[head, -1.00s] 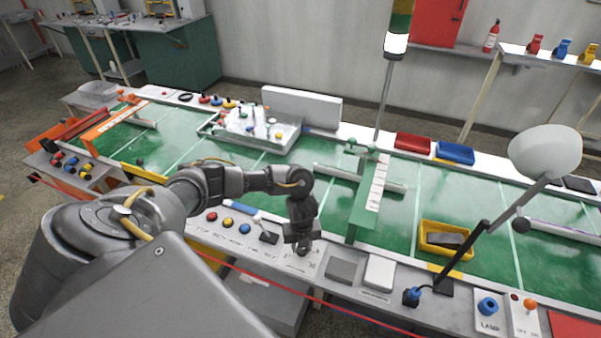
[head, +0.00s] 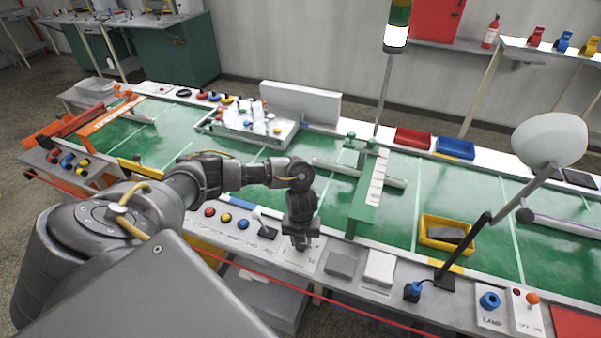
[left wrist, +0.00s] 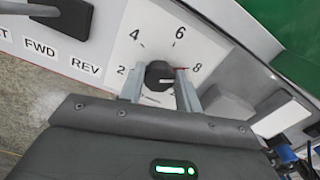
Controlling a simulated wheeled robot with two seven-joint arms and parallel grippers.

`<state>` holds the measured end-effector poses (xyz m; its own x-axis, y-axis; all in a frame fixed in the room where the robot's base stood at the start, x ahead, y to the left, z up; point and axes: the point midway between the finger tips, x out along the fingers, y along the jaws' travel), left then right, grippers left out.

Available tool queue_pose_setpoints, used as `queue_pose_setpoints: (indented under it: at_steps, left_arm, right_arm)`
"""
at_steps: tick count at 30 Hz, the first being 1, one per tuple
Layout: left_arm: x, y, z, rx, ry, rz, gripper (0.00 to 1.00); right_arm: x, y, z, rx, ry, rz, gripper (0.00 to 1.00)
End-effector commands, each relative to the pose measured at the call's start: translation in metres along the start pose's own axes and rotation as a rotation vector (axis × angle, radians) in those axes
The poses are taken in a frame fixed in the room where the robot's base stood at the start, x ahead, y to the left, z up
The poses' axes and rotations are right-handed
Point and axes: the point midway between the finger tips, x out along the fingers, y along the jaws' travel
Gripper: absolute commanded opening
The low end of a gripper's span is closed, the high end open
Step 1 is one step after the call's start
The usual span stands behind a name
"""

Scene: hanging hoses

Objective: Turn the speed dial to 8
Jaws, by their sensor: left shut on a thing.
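The speed dial is a black round knob (left wrist: 160,75) on a white plate (left wrist: 150,32) printed 2, 4, 6 and 8, seen in the left wrist view. My left gripper (left wrist: 160,88) has one finger on each side of the knob and is shut on it. A white line shows on the knob's face, and a short red mark lies between the knob and the 8. I cannot tell whether the red mark belongs to the knob or the plate. In the head view, my left gripper (head: 301,241) points down at the front panel and hides the knob. My right gripper is not in view.
A switch with a black base (left wrist: 60,15) stands by the FWD and REV labels. Grey (head: 341,263) and white (head: 379,268) blocks sit right of the dial. A green gantry (head: 366,195) stands behind it on the conveyor. A red cord (head: 330,298) runs along the front.

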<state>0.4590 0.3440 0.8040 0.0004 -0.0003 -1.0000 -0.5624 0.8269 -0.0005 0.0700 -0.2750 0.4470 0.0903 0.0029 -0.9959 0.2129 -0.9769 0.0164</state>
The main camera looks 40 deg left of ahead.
Motion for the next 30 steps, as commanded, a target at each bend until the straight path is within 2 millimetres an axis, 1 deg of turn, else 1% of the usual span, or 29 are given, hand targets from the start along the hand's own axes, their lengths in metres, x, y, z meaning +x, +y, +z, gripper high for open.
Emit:
queue_pose_setpoints:
  at_steps: [1,2,6,14,17,20,22,24,30]
  left_arm:
    - [0.002,0.001,-0.003,0.003,0.006,0.003,0.11]
    - [0.002,0.001,-0.003,0.003,0.006,0.003,0.36]
    - [0.001,0.001,-0.002,0.002,0.005,0.003,0.54]
    - [0.0,0.0,-0.001,0.0,0.002,0.001,0.55]
    - [-0.005,0.0,0.0,0.0,0.001,0.0,0.55]
    - [-0.017,-0.001,0.0,0.002,0.0,-0.002,0.55]
    - [-0.031,-0.001,0.0,0.003,-0.002,-0.002,0.55]
    - [-0.05,-0.001,0.001,0.004,-0.004,-0.002,0.55]
    - [-0.086,0.0,0.0,0.003,-0.002,0.0,0.55]
  right_arm:
    - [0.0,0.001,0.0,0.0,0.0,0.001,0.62]
    - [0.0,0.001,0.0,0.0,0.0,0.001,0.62]
    - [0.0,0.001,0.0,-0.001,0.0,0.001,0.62]
    - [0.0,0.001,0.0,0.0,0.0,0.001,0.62]
    - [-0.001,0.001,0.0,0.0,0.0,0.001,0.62]
    - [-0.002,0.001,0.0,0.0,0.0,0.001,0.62]
    - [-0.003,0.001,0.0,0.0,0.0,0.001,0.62]
    - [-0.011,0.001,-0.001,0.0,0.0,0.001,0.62]
    - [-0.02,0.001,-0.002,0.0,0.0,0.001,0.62]
